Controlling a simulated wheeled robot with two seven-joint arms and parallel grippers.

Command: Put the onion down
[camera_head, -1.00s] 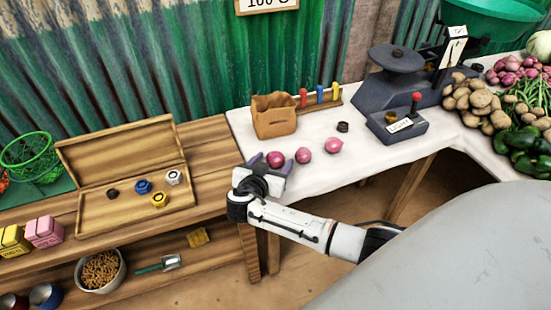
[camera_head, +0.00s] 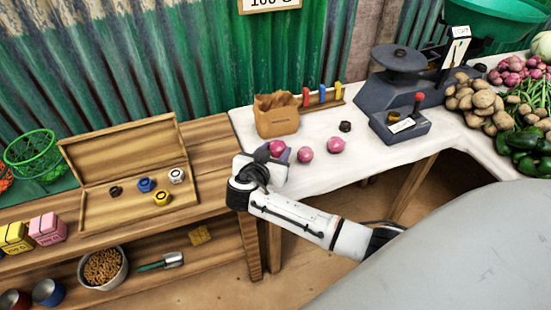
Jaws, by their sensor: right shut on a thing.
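My right gripper (camera_head: 268,153) is shut on a purple-pink onion (camera_head: 277,148) at the front left part of the white-covered table (camera_head: 390,160). The gripper's body hides part of this onion, and I cannot tell whether it touches the cloth. Two more onions lie on the cloth to its right, a nearer onion (camera_head: 305,154) and a farther onion (camera_head: 336,145). My left gripper is not in view.
A brown paper bag (camera_head: 277,122) stands just behind the held onion. A small dark weight (camera_head: 345,127) and a dark scale (camera_head: 402,95) are farther right. A wooden bench with an open box (camera_head: 95,215) is at left.

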